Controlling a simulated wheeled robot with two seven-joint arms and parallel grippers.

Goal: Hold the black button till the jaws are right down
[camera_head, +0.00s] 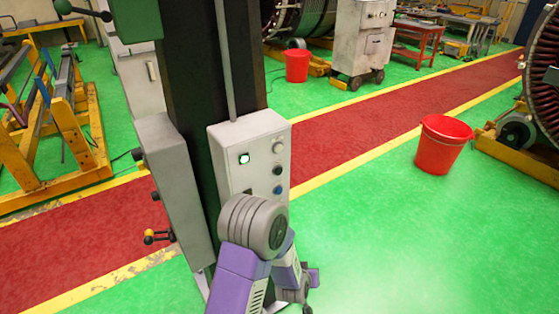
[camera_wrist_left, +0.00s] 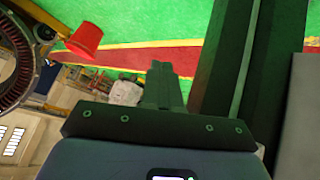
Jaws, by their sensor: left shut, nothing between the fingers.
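The black button (camera_head: 277,171) is on the right part of the front of a grey control box (camera_head: 223,143), which is fixed to a dark column (camera_head: 190,70). It sits below a pale knob (camera_head: 279,146) and above a blue button (camera_head: 278,190). My left arm's grey joint covers the lower part of the box; its gripper cannot be made out in the head view. In the left wrist view my left gripper (camera_wrist_left: 161,68) is shut and empty, beside the dark green column (camera_wrist_left: 228,65). The buttons are not seen there. No machine jaws can be made out.
A lit green button (camera_head: 244,158) is left of the black one. A grey cabinet (camera_head: 172,190) with small levers stands left of the column. A red bucket (camera_head: 441,145) is on the right, with clear green floor in front.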

